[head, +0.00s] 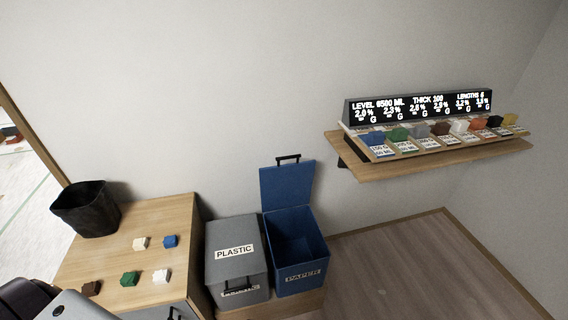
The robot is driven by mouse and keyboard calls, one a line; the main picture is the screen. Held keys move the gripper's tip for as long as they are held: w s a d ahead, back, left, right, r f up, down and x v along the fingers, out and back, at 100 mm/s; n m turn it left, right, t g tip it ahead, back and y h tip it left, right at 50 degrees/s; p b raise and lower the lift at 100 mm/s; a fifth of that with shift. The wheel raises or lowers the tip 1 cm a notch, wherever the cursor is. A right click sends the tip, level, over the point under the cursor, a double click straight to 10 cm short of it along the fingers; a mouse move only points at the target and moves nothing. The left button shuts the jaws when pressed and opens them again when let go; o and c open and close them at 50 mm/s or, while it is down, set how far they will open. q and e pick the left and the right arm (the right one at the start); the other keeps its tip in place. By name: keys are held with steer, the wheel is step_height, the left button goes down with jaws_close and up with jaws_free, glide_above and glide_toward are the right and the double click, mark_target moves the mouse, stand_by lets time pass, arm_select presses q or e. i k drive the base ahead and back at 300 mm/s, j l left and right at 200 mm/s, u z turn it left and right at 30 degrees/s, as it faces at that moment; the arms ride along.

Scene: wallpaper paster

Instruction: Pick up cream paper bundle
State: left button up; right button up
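A small cream block (140,243), which looks like the cream paper bundle, lies on the wooden cabinet top (185,212). A whiter block (161,276) lies nearer the front edge. A blue block (170,241) is just right of the cream one, with a gap between them. A green block (130,278) and a brown block (91,288) lie in front. Nothing holds the cream block. Dark and grey parts at the bottom left seem to be mine, but no gripper fingers show.
A black bin (86,208) stands at the cabinet's back left. A grey closed PLASTIC bin (236,262) and an open blue PAPER bin (300,262) stand to the right. A wall shelf (440,160) holds a display (420,106) and several coloured blocks. The floor at right is clear.

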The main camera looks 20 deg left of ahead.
mark_target(140, 244)
steer(key=u, duration=2.15)
steer(key=i+j+z, duration=0.1)
steer(key=j+z, duration=0.15)
steer(key=j, duration=0.3)
steer(key=j+z, duration=0.2)
steer(key=j, duration=0.3)
steer(key=j+z, duration=0.25)
steer(key=j, duration=0.3)
steer(key=j+z, duration=0.2)
steer(key=j, duration=0.3)
steer(key=k+j+z, duration=0.25)
steer(key=j, duration=0.3)
steer(key=j+z, duration=0.2)
steer(key=j, duration=0.3)
